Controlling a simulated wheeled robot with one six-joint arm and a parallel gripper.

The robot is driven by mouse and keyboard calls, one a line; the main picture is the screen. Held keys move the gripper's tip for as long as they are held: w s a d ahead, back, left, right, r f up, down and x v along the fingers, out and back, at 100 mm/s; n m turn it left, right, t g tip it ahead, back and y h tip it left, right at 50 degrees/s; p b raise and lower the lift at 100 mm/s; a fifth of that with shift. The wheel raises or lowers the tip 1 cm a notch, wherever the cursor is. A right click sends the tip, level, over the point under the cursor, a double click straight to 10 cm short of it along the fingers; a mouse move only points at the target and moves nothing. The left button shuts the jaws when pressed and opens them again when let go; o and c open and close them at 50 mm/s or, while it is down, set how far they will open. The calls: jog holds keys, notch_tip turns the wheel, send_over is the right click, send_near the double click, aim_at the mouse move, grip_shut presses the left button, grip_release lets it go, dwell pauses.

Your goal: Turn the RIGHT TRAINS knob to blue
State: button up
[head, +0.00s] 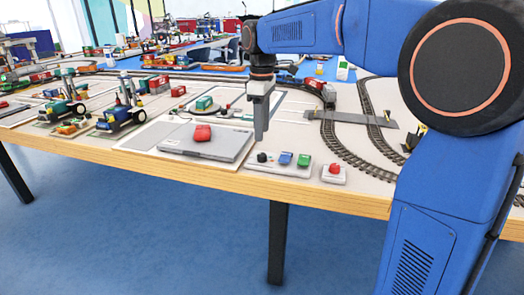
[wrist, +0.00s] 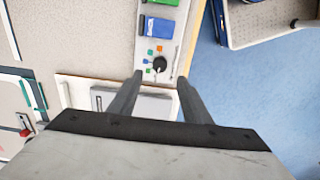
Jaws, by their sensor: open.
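A small grey control panel (head: 273,170) stands near the table's front edge. It carries a round black knob (head: 262,157), a blue block-like button (head: 285,158) and a green one (head: 303,160). In the wrist view the knob (wrist: 160,64) has small green, blue and orange square marks around its upper left. Which mark its pointer faces is too small to tell. My gripper (head: 261,138) points down above the knob end of the panel, open and empty. In the wrist view the gripper (wrist: 160,80) has its fingertips on either side, with the knob just beyond the gap.
A red button on a white box (head: 334,170) stands right of the panel. A flat grey case (head: 175,143) with a red object on top lies to the left. Rail tracks (head: 345,150) run behind at the right. Blue floor lies beyond the table's wooden edge.

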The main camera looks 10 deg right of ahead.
aim_at(262, 154)
notch_tip(262, 154, down, 8)
jog(key=shift+f, duration=0.2)
dwell(0.3)
jog(key=c, duration=1)
